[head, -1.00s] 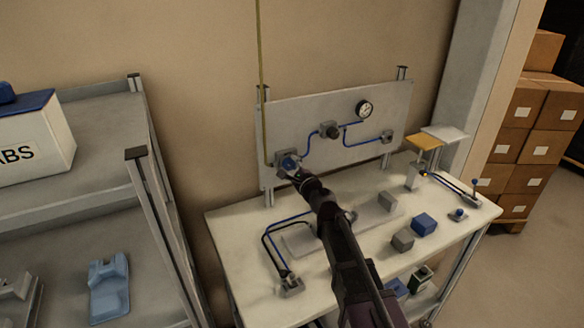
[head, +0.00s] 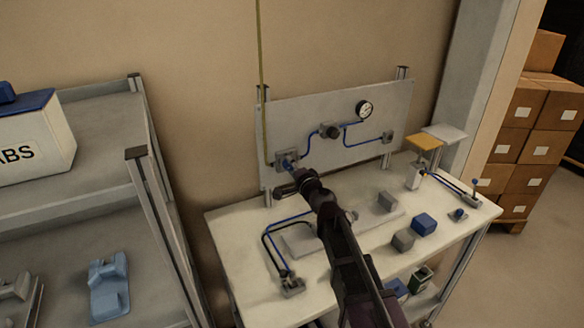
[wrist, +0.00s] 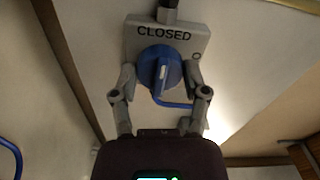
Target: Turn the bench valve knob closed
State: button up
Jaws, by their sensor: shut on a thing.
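The blue valve knob (wrist: 160,72) sits on a grey valve plate (wrist: 146,34) marked "CLOSED", with a further letter "O" partly visible at the right. Its pale pointer mark runs nearly straight up, toward the word "CLOSED". My gripper (wrist: 160,78) has one finger at each side of the knob and is shut on it. In the head view the knob (head: 288,164) shows small at the left of the upright panel (head: 350,108). There my gripper (head: 289,176) reaches it from the front and hides part of it.
A gauge (head: 364,109), blue tubes and other fittings are on the panel. A grey shelf (head: 95,120) stands at the left, boxes (head: 525,110) at the right.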

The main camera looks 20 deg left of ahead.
jog(key=shift+w+a, duration=0.1)
dwell(0.4)
jog(key=o, duration=1.1)
jog(key=shift+o, duration=0.2)
jog(key=v, duration=1.2)
